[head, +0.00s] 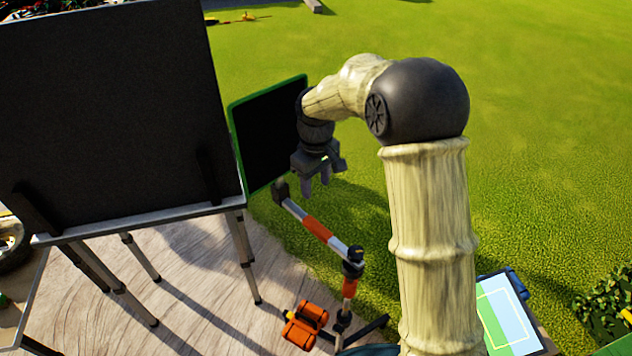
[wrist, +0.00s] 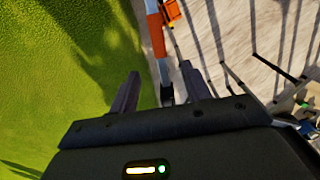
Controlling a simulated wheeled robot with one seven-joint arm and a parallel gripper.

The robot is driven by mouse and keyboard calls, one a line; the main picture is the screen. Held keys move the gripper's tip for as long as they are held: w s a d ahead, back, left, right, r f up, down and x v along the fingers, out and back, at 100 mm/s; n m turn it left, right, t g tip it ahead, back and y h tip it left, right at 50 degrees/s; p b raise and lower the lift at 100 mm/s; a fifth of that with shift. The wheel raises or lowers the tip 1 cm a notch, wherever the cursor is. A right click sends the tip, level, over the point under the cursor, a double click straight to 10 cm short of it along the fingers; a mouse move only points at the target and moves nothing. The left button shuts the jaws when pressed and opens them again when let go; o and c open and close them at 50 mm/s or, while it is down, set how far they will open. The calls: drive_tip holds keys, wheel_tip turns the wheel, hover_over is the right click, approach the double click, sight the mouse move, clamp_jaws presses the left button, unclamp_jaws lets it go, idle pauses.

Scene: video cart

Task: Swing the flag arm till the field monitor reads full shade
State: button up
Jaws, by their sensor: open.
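The flag is a black panel with a green rim (head: 268,130), standing upright left of centre in the head view. The orange-and-white flag arm (head: 318,228) runs from the flag's lower corner down to a dark joint on a post. It also shows in the wrist view (wrist: 154,30), running toward the space between my fingers. My gripper (head: 320,180) is open, just right of the flag and above the arm's flag end; its fingers also show in the wrist view (wrist: 160,88). I cannot tell whether they touch the arm. The field monitor (head: 507,315) shows a green part, a pale blue part and a light outline.
A large black board (head: 105,110) on a tray with metal legs fills the left. An orange object (head: 305,325) lies on the wooden deck (head: 200,300) near the post. Grass (head: 540,130) lies open behind and right. A bush (head: 605,305) stands at the right edge.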

drive_tip(key=shift+f, duration=0.2)
drive_tip(key=c, duration=0.3)
drive_tip(key=shift+w+d+f+y+b, duration=0.2)
drive_tip(key=shift+w+d+f, duration=0.1)
drive_tip(key=shift+f, duration=0.3)
drive_tip(key=shift+w+d+f+y+b, duration=0.15)
drive_tip(key=shift+w+d+f, duration=0.1)
drive_tip(key=shift+f, duration=0.3)
clamp_jaws()
drive_tip(key=w+d+f+y+b, duration=0.3)
drive_tip(key=w+d+f+y, duration=0.3)
drive_tip(key=w+d+f, duration=0.1)
drive_tip(key=shift+w+d+f+n+g+y, duration=0.3)
drive_tip(key=shift+w+d+f+g+y, duration=0.15)
drive_tip(key=shift+d, duration=0.55)
drive_tip(key=shift+f, duration=0.1)
